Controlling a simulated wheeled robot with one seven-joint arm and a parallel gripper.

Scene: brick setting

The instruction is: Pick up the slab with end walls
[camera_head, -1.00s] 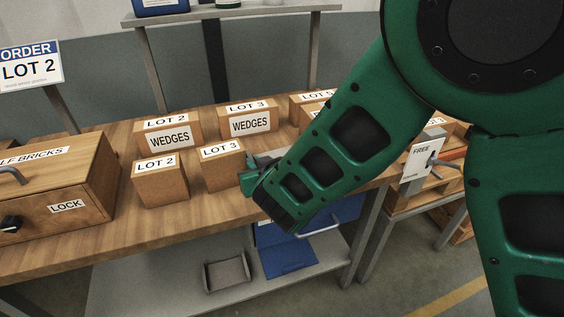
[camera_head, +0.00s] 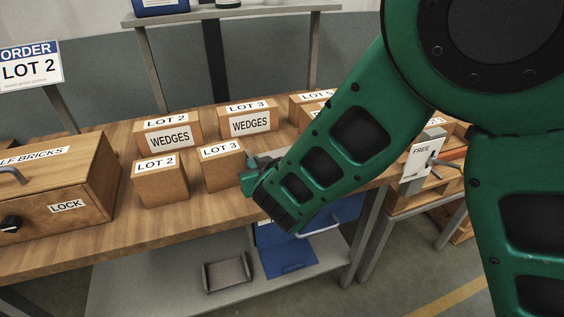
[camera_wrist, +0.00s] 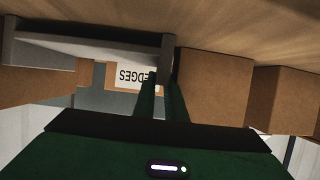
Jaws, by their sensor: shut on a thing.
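The grey slab with end walls (camera_wrist: 85,51) shows in the wrist view, upside down at upper left, close to the wooden tabletop. One end wall (camera_wrist: 168,58) lies at the tips of my gripper's fingers (camera_wrist: 162,88), which are shut on it. Whether the slab touches the tabletop I cannot tell. In the head view my gripper (camera_head: 248,177) is just right of the front LOT 3 box (camera_head: 224,168); my arm hides the held slab there. A similar grey piece with raised ends (camera_head: 227,273) lies on the lower shelf.
The front LOT 2 box (camera_head: 161,186) and two WEDGES boxes (camera_head: 168,136) (camera_head: 250,122) stand nearby on the bench (camera_head: 105,244). A half-bricks box with a lock (camera_head: 60,190) is at left. A FREE sign (camera_head: 420,158) stands at right. The bench's front strip is clear.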

